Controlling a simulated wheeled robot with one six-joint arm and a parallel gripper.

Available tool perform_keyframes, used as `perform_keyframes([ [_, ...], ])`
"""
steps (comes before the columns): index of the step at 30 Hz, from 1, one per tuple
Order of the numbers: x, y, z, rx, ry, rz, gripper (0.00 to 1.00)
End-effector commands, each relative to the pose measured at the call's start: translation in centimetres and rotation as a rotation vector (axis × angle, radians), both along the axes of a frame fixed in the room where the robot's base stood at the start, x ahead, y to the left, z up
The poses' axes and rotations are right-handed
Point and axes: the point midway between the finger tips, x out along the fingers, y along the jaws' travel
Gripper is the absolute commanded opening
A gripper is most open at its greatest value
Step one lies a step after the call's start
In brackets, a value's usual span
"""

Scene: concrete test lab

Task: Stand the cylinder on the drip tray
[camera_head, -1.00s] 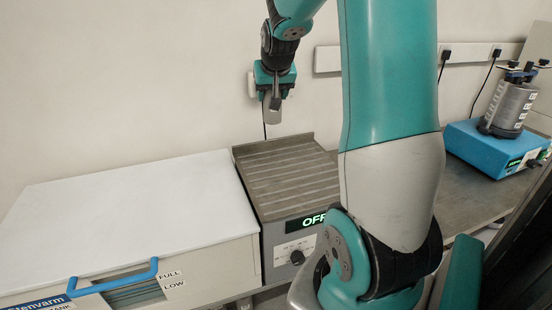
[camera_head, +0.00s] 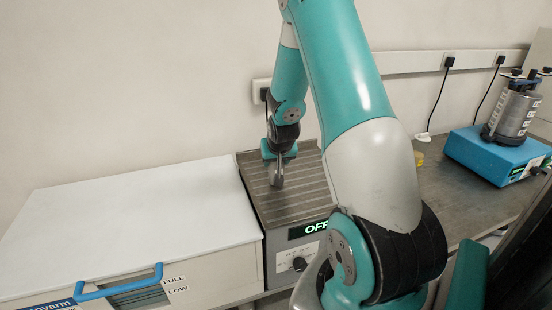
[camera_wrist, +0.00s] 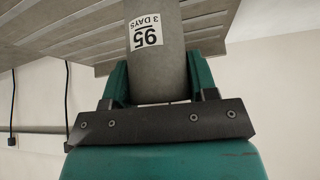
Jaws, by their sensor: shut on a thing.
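The cylinder (camera_wrist: 160,80) is plain grey with a white label reading "95 3 DAYS". My gripper (camera_wrist: 158,70) is shut on it, with one green finger on each side in the wrist view. In the head view the cylinder (camera_head: 276,176) hangs below my gripper (camera_head: 278,158), roughly upright, over the ribbed grey drip tray (camera_head: 308,187). The tray tops a grey unit whose display reads "OFF". The tray's ribs also show behind the cylinder in the wrist view (camera_wrist: 60,38). I cannot tell whether the cylinder's lower end touches the tray.
A white-lidded bath (camera_head: 130,215) with a blue handle stands against the tray unit's left. A blue device (camera_head: 490,150) carrying a grey labelled vessel (camera_head: 513,110) is at the far right. A small yellowish item (camera_head: 419,159) lies on the bench. The wall is close behind.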

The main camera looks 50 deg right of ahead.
Motion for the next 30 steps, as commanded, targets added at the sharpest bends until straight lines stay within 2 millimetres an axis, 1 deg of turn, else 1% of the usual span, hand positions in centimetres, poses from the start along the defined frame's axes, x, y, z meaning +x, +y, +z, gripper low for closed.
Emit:
perform_keyframes([
  [7, 0.1, -0.1, 0.0, -0.003, -0.003, 0.000, 0.14],
  [12, 0.1, -0.1, -0.5, -0.003, -0.003, 0.000, 0.14],
  [13, 0.0, 0.0, -0.6, -0.001, -0.002, 0.000, 0.55],
  [16, 0.0, 0.0, -0.5, -0.001, -0.002, 0.000, 0.78],
  [24, 0.0, 0.0, -0.4, -0.001, -0.002, 0.000, 0.78],
  [29, -0.2, 0.2, 0.5, -0.002, -0.002, 0.000, 0.78],
  [30, -0.4, 0.3, 1.0, -0.003, -0.005, 0.001, 0.78],
])
